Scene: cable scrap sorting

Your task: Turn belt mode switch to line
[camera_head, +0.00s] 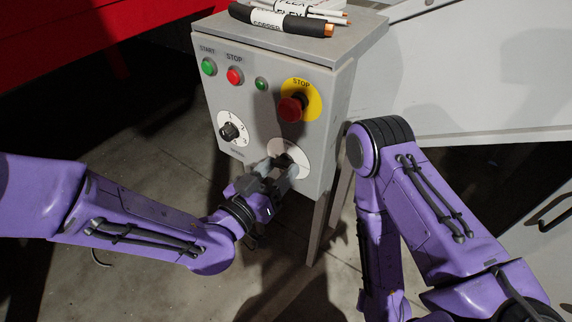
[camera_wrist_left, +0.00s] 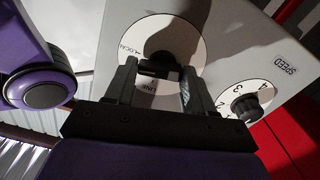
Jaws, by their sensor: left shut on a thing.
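The belt mode switch is a dark knob (camera_wrist_left: 160,62) on a white round plate (camera_head: 299,158) low on the front of the grey control box (camera_head: 263,133). In the left wrist view the plate reads LOCAL at the left and LINE at the bottom. My left gripper (camera_head: 280,167) is at this plate, shut on the knob, with one finger on each side of it. In the head view the gripper hides the knob; its exact pointing direction is unclear. My right arm shows at the right, but its gripper is not in view.
The speed dial (camera_head: 229,131) sits left of the switch. Above are a green START button (camera_head: 208,66), a red STOP button (camera_head: 234,75), a small green lamp or button (camera_head: 261,84) and a red emergency stop (camera_head: 291,108). Cable pieces (camera_head: 285,20) lie on the box top.

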